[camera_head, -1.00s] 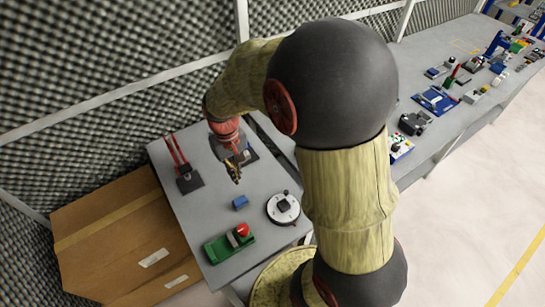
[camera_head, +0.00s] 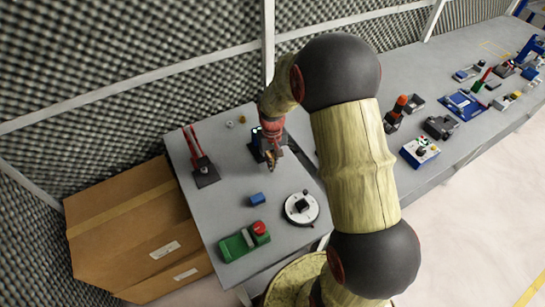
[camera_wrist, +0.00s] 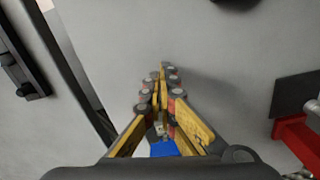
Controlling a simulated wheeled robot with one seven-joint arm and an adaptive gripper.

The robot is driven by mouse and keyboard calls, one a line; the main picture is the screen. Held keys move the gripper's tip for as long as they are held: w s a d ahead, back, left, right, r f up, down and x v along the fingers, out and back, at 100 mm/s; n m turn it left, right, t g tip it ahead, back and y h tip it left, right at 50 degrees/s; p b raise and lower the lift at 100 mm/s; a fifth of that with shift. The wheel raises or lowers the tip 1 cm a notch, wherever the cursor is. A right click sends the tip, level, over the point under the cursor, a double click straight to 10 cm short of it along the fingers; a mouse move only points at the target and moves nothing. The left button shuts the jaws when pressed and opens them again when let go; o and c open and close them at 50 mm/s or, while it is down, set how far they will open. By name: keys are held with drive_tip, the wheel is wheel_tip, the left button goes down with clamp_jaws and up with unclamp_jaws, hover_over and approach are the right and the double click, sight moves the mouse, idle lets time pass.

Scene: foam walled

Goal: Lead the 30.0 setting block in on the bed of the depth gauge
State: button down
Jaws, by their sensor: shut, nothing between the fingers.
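A small blue block (camera_head: 257,198) lies loose on the near grey table; it looks like the setting block, but no marking is readable. My gripper (camera_head: 272,168) is above the table, beyond this block, with empty fingers closed and pointing down. In the wrist view its fingers (camera_wrist: 163,72) meet at the tips. A dark and blue fixture (camera_head: 257,146) stands right behind my gripper, partly hidden by it; I cannot tell whether it is the depth gauge. A patch of blue (camera_wrist: 164,149) shows between the finger bases in the wrist view.
A red-armed stand (camera_head: 206,175) is on the left. A round white dial base (camera_head: 302,217) and a green device with a red knob (camera_head: 238,245) are at the front. A cardboard box (camera_head: 130,235) stands left of the table. A long cluttered bench (camera_head: 440,95) runs right.

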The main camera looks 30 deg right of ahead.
wheel_tip(320, 180, down, 2)
drive_tip(key=shift+f, duration=0.1)
drive_tip(key=w, duration=0.1)
drive_tip(key=w+b, duration=0.1)
drive_tip(key=shift+w+d+r, duration=0.25)
drive_tip(key=shift+w+r, duration=0.05)
drive_tip(key=shift+w, duration=0.05)
drive_tip(key=shift+w+d+r, duration=0.1)
drive_tip(key=shift+w, duration=0.55)
drive_tip(key=shift+w+d+r+p, duration=0.15)
drive_tip(key=shift+w+p, duration=0.1)
drive_tip(key=shift+w, duration=0.25)
drive_tip(key=shift+w+d+f+p, duration=0.1)
drive_tip(key=shift+w+p, duration=0.1)
drive_tip(key=shift+w, duration=0.3)
drive_tip(key=shift+r, duration=0.1)
